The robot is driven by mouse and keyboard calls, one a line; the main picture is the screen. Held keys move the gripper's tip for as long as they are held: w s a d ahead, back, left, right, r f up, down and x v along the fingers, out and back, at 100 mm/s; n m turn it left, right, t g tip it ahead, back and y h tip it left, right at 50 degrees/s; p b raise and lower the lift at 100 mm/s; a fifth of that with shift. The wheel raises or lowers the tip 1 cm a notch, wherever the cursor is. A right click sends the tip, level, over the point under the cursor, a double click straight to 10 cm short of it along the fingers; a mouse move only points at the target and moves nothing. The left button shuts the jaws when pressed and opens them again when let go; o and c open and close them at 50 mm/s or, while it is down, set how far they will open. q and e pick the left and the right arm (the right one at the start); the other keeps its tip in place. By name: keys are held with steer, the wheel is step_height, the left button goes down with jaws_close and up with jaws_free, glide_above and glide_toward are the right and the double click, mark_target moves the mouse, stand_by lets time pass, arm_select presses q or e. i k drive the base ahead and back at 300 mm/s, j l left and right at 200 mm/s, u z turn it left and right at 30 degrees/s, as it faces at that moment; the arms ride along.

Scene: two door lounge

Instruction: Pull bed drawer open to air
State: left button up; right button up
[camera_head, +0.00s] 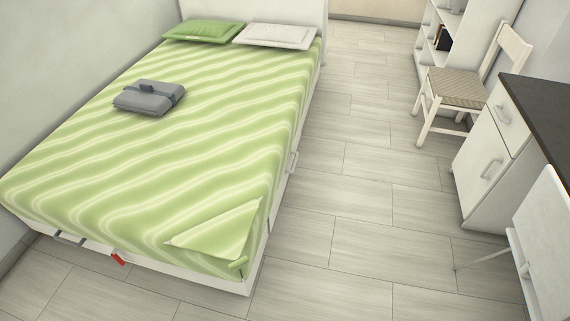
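A bed (150,170) with a green and cream wavy-striped cover fills the left of the head view. Its low white base shows along the foot and the right side. A grey bar handle (68,240) sits on the base at the foot end, toward the left. Another pale handle (292,161) is on the base's right side. The base faces look flush, with no drawer standing out; the drawer seams are too small to tell. Neither of my grippers is in view.
A red item (118,259) hangs at the bed's foot. A grey folded bundle (149,98), a green pillow (204,32) and a white pillow (275,36) lie on the bed. Right are a chair (460,88), desk (540,110) and white chair (545,245). Floor (350,190) between is clear.

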mark_target(273, 210)
steer(key=l+u, duration=0.4)
steer(key=i+l+u, duration=0.15)
steer(key=u, duration=0.2)
steer(key=l+u, duration=0.4)
steer(key=i+l+u, duration=0.1)
steer(key=l+u, duration=0.25)
